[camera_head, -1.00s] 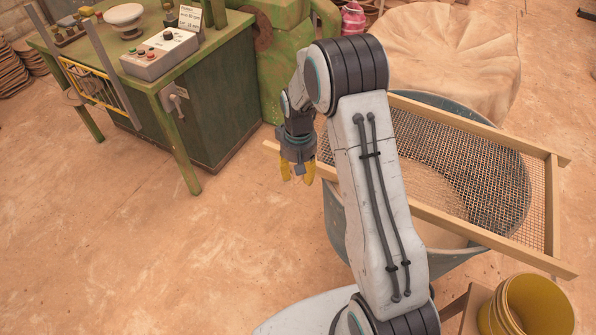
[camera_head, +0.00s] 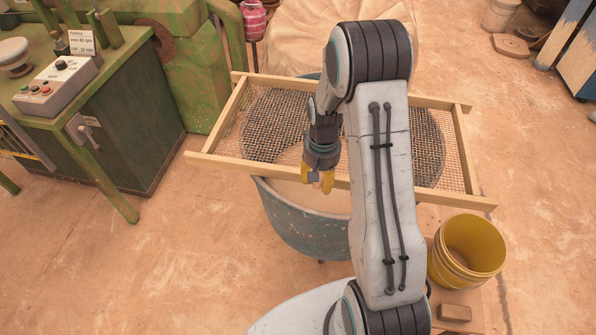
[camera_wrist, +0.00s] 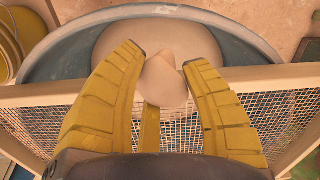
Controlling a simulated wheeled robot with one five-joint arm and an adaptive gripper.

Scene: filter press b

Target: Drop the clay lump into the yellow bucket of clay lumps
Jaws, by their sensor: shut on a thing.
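My gripper (camera_head: 319,182) has yellow fingers and hangs over the front rail of a wooden sieve frame. In the wrist view, my gripper (camera_wrist: 164,85) is shut on a pale, irregular clay lump (camera_wrist: 163,80) held between the fingertips. In the head view the lump is mostly hidden by the gripper. The yellow bucket (camera_head: 466,248) stands at the lower right on a low wooden stand, to the right of my arm. Its visible inside looks empty near the top; the bottom cannot be made out. A yellow bucket also shows at the upper left of the wrist view (camera_wrist: 8,48).
The wooden sieve (camera_head: 240,88) lies across a grey-blue tub (camera_head: 295,225) under my gripper. A brown block (camera_head: 455,312) lies in front of the bucket. A green workbench (camera_head: 130,150) with a control box stands left. Floor is clear at lower left.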

